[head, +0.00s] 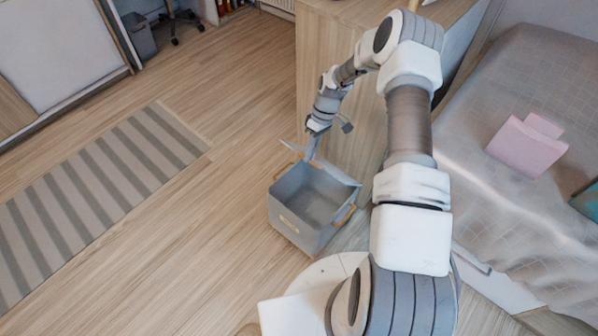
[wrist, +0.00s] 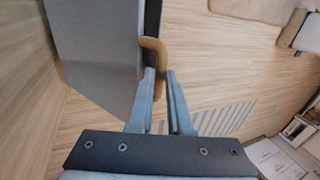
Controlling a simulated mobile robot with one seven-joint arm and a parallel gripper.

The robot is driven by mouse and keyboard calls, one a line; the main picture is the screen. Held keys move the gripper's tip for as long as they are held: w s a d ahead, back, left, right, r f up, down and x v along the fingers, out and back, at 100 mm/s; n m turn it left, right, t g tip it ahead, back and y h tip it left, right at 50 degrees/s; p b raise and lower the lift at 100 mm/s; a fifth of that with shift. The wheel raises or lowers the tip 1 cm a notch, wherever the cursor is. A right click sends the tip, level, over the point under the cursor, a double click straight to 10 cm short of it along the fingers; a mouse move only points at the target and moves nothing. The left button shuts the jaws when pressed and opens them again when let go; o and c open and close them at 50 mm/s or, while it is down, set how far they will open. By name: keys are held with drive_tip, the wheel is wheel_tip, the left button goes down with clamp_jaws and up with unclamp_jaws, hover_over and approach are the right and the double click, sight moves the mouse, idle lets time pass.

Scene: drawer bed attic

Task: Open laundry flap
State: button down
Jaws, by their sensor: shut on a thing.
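The grey laundry box (head: 288,222) stands on the floor in front of my arm, with a tan handle on each of two sides. Its top is open and I see into its empty-looking inside. Grey flaps (head: 340,172) stand raised and tilted at its back. My gripper (head: 311,152) is at the back flaps. In the wrist view my gripper (wrist: 160,72) has its fingers close together, beside a large grey panel (wrist: 95,50) and a tan handle (wrist: 153,60).
A wooden cabinet (head: 335,75) stands just behind the box. A bed (head: 500,200) with a pink item (head: 527,146) is at the right. Bare wooden floor (head: 215,240) and a striped rug (head: 95,190) lie to the left.

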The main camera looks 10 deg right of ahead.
drive_tip(key=w+d, duration=0.1)
drive_tip(key=w+d+r, duration=0.1)
drive_tip(key=shift+d+r, duration=0.25)
drive_tip(key=shift+d, duration=0.05)
drive_tip(key=shift+s, duration=0.1)
drive_tip(key=shift+f, duration=0.1)
idle(0.7)
drive_tip(key=c, duration=0.8)
unclamp_jaws()
drive_tip(key=shift+c, duration=0.2)
